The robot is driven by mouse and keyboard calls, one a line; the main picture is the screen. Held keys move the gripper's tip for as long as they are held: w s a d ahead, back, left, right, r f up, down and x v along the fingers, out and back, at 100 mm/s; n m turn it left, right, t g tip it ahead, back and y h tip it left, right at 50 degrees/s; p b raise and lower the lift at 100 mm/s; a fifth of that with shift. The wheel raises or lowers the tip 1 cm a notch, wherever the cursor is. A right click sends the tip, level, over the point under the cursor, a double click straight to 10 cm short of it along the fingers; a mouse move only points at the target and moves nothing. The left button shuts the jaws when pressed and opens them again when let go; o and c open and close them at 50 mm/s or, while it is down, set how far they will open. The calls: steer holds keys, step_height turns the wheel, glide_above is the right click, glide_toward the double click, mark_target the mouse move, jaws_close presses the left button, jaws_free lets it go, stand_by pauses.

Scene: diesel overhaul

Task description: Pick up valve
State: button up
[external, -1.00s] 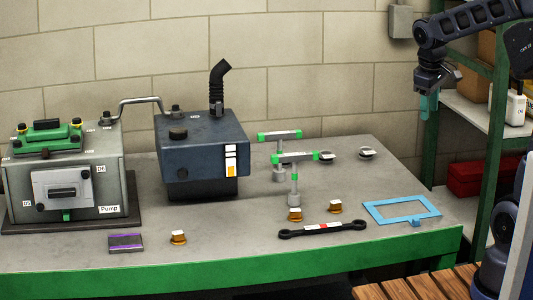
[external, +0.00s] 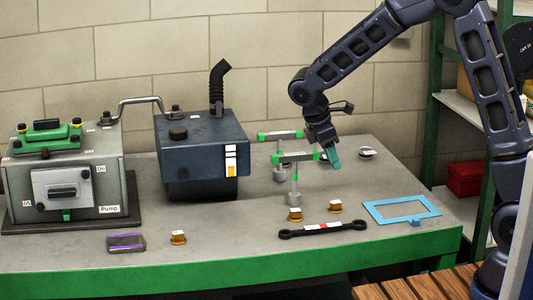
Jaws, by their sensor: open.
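Two T-shaped grey pieces with green-ended crossbars stand upright on the bench: a back one (external: 279,135) and a front one (external: 294,180). Two small dark round pieces with pale tops lie to their right. One round piece (external: 367,153) is in plain view; the other is mostly hidden behind my gripper. No readable label shows which of these is the valve. My gripper (external: 334,162), with teal fingers, is open and points down, just right of the front T-piece's crossbar. It appears empty. I cannot tell whether it touches anything.
A dark blue tank (external: 202,145) with a black pipe and a grey pump box (external: 115,165) stand on the left. Amber-and-white parts, a black link bar (external: 322,229), a purple-striped block (external: 126,243) and a blue frame (external: 377,215) lie along the front.

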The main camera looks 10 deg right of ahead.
mark_target(335, 201)
steer(key=shift+n, duration=0.7)
steer(key=shift+w+d+f, duration=0.1)
steer(key=shift+d+f, duration=0.15)
steer(key=shift+f, duration=1.9)
steer(key=shift+w+d+f, duration=0.1)
steer(key=shift+d+f, duration=0.15)
steer(key=shift+f, duration=1.85)
steer(key=shift+w+d+f, duration=0.1)
steer(key=shift+d+f, duration=0.15)
steer(key=shift+f, duration=1.9)
jaws_close()
